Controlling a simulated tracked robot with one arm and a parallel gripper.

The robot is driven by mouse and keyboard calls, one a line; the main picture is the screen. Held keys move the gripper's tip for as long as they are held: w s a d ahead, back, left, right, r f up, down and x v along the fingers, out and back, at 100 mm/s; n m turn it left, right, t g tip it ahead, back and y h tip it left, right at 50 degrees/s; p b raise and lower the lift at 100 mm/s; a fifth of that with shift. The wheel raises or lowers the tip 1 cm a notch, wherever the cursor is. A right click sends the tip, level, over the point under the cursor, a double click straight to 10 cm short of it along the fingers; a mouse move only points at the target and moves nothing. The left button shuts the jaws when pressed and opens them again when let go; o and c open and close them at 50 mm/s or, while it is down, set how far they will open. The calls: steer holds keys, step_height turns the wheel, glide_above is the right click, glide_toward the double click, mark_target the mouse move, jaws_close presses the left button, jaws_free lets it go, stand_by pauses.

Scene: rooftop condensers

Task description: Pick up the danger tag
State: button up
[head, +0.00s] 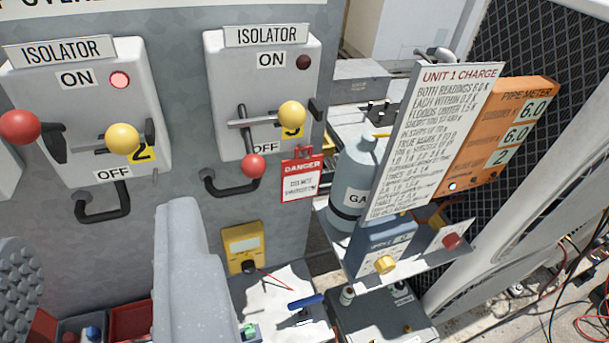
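The danger tag (302,180) is a red and white card with "DANGER" across its top. It hangs upright at the right edge of the grey panel, with a small red piece at its top, just right of the right isolator's red knob (253,166). That isolator (222,85) has its red knob down by OFF and a dark lamp. My gripper (95,255) shows at the lower left as two grey fingers set wide apart, the left one studded and cut off by the frame. It is open with nothing between the fingers, left of and below the tag.
The left isolator (30,85) has a lit red lamp and projecting handles. A yellow meter (243,248) stands below the tag. Right of the tag are a grey gas bottle (350,175), a Unit 1 Charge board (430,140) and an orange pipe meter (520,125). Cables lie at the lower right.

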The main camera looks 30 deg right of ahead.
mark_target(302, 179)
steer(key=o, duration=0.7)
steer(key=shift+h, duration=0.5)
steer(key=w+d+f, duration=0.4)
steer(key=shift+w+d+f, duration=0.1)
steer(key=shift+w+d, duration=0.3)
steer(key=shift+o, duration=0.2)
steer(key=w+d+f+t+p, duration=0.1)
steer(key=w+d+f, duration=0.25)
steer(key=f, duration=0.45)
steer(key=w+d+f+t, duration=0.1)
steer(key=w+d+f, duration=0.2)
steer(key=d+f, duration=0.3)
steer(key=w+d+f+t+p, duration=0.1)
steer(key=w+d+f, duration=0.25)
steer(key=f, duration=0.55)
steer(key=shift+w+d+r+p, duration=0.15)
steer(key=shift+w+p, duration=0.25)
steer(key=shift+w, duration=3.05)
steer(key=shift+w+a+r+p, duration=0.1)
steer(key=shift+w+p, duration=0.25)
steer(key=shift+w, duration=3.05)
